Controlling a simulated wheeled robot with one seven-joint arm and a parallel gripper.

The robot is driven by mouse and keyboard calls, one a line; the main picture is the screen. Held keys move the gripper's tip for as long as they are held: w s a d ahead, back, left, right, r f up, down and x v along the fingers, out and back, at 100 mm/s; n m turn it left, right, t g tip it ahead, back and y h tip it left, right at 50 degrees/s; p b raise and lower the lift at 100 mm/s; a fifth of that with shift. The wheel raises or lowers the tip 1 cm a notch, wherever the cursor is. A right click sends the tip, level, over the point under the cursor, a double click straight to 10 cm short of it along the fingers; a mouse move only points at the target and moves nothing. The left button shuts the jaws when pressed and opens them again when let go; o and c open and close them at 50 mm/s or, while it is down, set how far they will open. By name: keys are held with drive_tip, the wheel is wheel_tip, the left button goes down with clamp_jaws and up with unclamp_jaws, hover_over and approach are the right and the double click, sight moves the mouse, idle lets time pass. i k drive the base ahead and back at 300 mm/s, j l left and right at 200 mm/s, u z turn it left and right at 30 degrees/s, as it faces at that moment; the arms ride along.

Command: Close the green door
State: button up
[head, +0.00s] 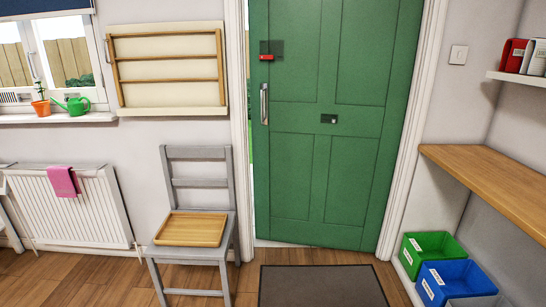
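The green door (300,155) stands in a white frame (240,100) in the middle of the head view. It is slightly ajar: a narrow bright strip of outdoors shows between its left edge and the frame. A long metal pull handle (264,104) is upright near its left edge. A dark lock with a red part (268,57) sits above the handle. A small dark plate (329,119) is at the middle of the door. My gripper is not in view.
A dark mat (320,287) lies before the door. A grey chair (199,153) bearing a wooden tray (190,229) stands left of it. A wooden counter (490,182), a green bin (428,247) and a blue bin (455,281) are at right. Some wooden floor shows clear.

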sight(318, 182)
drive_tip(key=i+u, duration=0.1)
drive_tip(key=i, duration=1.8)
